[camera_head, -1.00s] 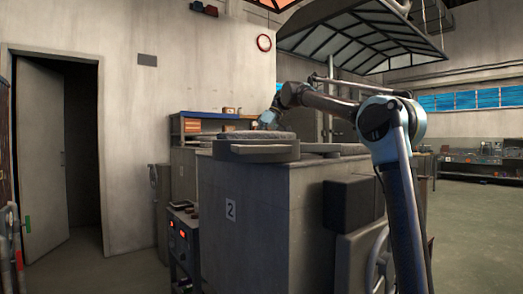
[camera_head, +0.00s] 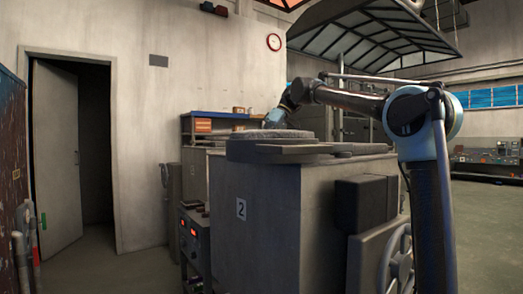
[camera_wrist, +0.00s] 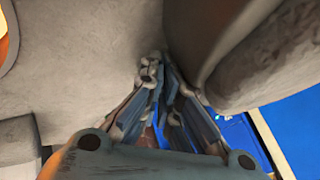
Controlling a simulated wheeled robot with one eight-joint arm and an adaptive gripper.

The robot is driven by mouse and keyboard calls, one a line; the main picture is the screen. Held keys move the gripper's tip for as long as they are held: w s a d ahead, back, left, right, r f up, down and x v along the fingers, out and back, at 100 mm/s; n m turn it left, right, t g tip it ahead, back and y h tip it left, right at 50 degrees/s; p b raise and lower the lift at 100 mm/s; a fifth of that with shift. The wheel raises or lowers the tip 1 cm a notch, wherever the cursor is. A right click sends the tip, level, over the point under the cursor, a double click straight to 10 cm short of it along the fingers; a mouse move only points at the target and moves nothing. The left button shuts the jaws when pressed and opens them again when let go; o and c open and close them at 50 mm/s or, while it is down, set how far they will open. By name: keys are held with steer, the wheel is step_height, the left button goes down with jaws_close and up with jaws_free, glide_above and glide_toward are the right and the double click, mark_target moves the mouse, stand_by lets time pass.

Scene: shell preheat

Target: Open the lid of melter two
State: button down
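Melter two is the big grey block with a "2" plate (camera_head: 241,209) in the head view. Its round grey lid (camera_head: 262,136) lies flat on top, with a flat dark slab (camera_head: 285,151) beside it at the front. My gripper (camera_head: 268,122) is at the far side of the lid, its fingertips largely hidden there. In the wrist view my gripper's fingers (camera_wrist: 160,78) come together at the tips, with nothing seen held between them. A rounded grey rim (camera_wrist: 250,65) is close on their right, and a grey surface (camera_wrist: 85,60) lies to the left.
A control box with red displays (camera_head: 194,232) stands left of the melter. A handwheel (camera_head: 398,255) and a dark box (camera_head: 362,203) are on its right side. A shelf (camera_head: 212,123) stands behind. An open doorway (camera_head: 93,150) is at left, with clear floor before it.

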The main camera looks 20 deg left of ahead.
steer(key=shift+w+a, duration=0.2)
steer(key=shift+w, duration=0.2)
steer(key=w, duration=0.1)
steer(key=w+a, duration=0.1)
steer(key=w, duration=0.1)
steer(key=shift+w+a+r, duration=0.2)
steer(key=shift+w+r, duration=0.05)
steer(key=shift+w, duration=0.1)
steer(key=w+r, duration=0.1)
steer(key=w+d+r, duration=0.1)
steer(key=r, duration=0.1)
steer(key=w+r, duration=0.2)
steer(key=shift+d+r, duration=0.2)
steer(key=shift+r, duration=0.05)
steer(key=shift+w+d+r, duration=0.1)
steer(key=shift+w+r, duration=0.45)
steer(key=shift+r, duration=0.35)
